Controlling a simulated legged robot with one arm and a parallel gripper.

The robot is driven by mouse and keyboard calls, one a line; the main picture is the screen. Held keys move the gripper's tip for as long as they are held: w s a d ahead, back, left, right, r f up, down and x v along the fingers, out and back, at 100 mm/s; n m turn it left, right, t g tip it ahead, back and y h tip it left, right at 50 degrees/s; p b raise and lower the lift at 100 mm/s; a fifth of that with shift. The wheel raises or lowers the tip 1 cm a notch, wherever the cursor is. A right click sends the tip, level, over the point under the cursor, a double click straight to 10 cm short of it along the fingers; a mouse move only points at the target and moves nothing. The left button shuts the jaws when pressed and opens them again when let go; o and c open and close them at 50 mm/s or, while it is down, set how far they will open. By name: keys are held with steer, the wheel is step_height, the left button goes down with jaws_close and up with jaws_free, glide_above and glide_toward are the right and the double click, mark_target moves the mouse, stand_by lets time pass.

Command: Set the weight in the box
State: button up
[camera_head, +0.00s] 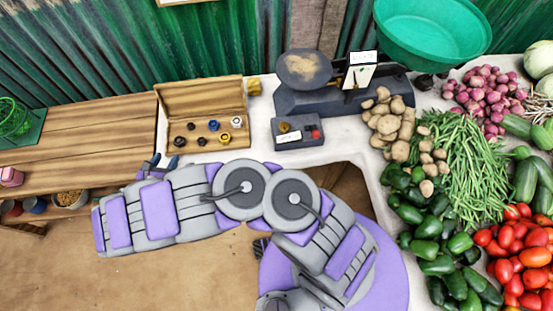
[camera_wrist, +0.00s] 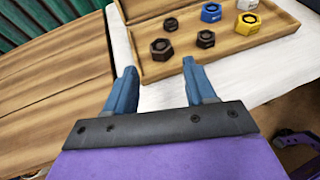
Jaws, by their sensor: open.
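The open wooden box (camera_head: 200,93) lies on the white-topped stall, its lid tilted back. Several hex-shaped weights sit in its tray: dark ones (camera_wrist: 161,49), a blue one (camera_wrist: 211,13) and a yellow one (camera_wrist: 247,24). A small brass-coloured piece (camera_head: 254,86) stands just right of the lid. Another brownish piece (camera_head: 284,127) sits on a small dark unit (camera_head: 298,139). I cannot tell which one is the task's weight. My gripper (camera_head: 163,161) is just in front of the box's left front corner. In the wrist view (camera_wrist: 158,72) its blue fingers are apart with nothing between them.
A dark balance scale (camera_head: 330,98) with a green pan (camera_head: 432,30) stands behind the small unit. Potatoes (camera_head: 392,122), beans (camera_head: 465,165), peppers (camera_head: 440,235) and tomatoes (camera_head: 520,250) crowd the right. A wooden bench (camera_head: 80,138) adjoins on the left. A corrugated green wall (camera_head: 130,40) closes the back.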

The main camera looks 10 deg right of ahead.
steer(key=w+d+r+m+g+h, duration=0.1)
steer(key=w+d+r+m+h, duration=0.25)
steer(key=d+r, duration=0.45)
steer(key=w+d+r+m+g+h, duration=0.2)
steer(key=w+d+r+m, duration=0.4)
steer(key=d, duration=0.4)
steer(key=s+d+r+m+g+h, duration=0.1)
steer(key=s+d+r+m+g, duration=0.2)
steer(key=d+r, duration=0.45)
steer(key=s+d+r+m+g+h, duration=0.1)
steer(key=s+d+r+m+g, duration=0.25)
steer(key=d, duration=0.65)
steer(key=s+d+r+m+g+y, duration=0.2)
steer(key=s+d+r+m, duration=0.1)
steer(key=s+d+m, duration=0.4)
steer(key=s+d+r+m+g+y, duration=0.2)
steer(key=s+d+m+g+y, duration=0.15)
steer(key=s, duration=0.55)
steer(key=s+a+m+y, duration=0.2)
steer(key=s+a+y, duration=0.1)
steer(key=s, duration=0.5)
steer(key=s+a+m+y, duration=0.3)
steer(key=s, duration=0.5)
steer(key=shift+s+r+m+t, duration=0.15)
steer(key=shift+r+m+t, duration=0.1)
steer(key=shift+m+t, duration=0.1)
